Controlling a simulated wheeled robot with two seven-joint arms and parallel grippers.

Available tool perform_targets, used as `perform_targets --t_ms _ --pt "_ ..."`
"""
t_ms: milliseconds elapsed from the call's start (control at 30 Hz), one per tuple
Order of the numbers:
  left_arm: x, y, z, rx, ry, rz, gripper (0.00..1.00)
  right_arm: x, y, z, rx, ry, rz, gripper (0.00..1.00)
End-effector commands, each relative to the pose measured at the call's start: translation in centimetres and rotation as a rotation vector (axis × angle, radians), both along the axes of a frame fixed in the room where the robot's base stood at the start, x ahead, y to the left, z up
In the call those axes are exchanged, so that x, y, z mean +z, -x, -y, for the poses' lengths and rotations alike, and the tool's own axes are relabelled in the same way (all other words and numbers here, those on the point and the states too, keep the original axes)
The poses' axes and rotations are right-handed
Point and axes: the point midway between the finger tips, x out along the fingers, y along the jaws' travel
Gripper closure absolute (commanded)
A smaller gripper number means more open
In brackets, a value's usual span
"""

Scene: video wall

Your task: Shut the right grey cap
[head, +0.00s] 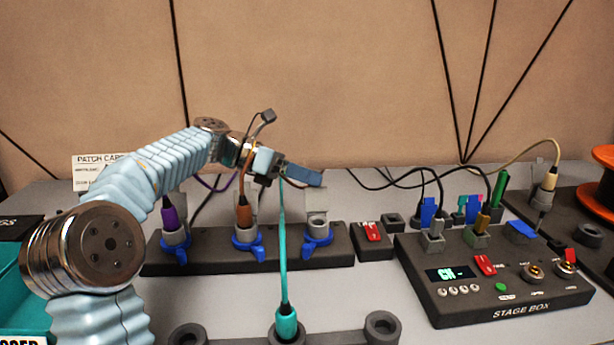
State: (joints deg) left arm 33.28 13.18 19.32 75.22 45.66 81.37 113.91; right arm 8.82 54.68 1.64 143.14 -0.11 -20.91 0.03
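The right grey cap (316,201) stands up, open, behind the right socket (318,223) of the long black strip. That socket has a blue collar (317,243) and no plug in it. My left gripper (304,177) is above and slightly behind the strip, near the top of the right cap. I cannot tell whether it touches the cap or whether its fingers are open or shut. My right gripper is out of view.
An orange plug (243,213) and a purple plug (169,218) sit in the other sockets. A teal cable (282,240) rises in front of the strip from a teal plug (287,322). The stage box (515,308) stands to the right.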

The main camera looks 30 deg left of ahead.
Motion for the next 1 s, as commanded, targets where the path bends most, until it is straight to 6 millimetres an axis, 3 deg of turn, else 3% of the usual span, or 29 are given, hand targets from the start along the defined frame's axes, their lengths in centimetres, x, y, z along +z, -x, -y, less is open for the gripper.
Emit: perform_targets --t_ms 367,1000 --pt "0.2 0.6 0.4 -0.001 -0.047 0.077 1.00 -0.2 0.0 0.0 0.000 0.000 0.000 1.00" --pt "0.2 3.3 2.0 0.000 -0.275 0.447 1.00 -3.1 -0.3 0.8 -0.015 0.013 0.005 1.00"
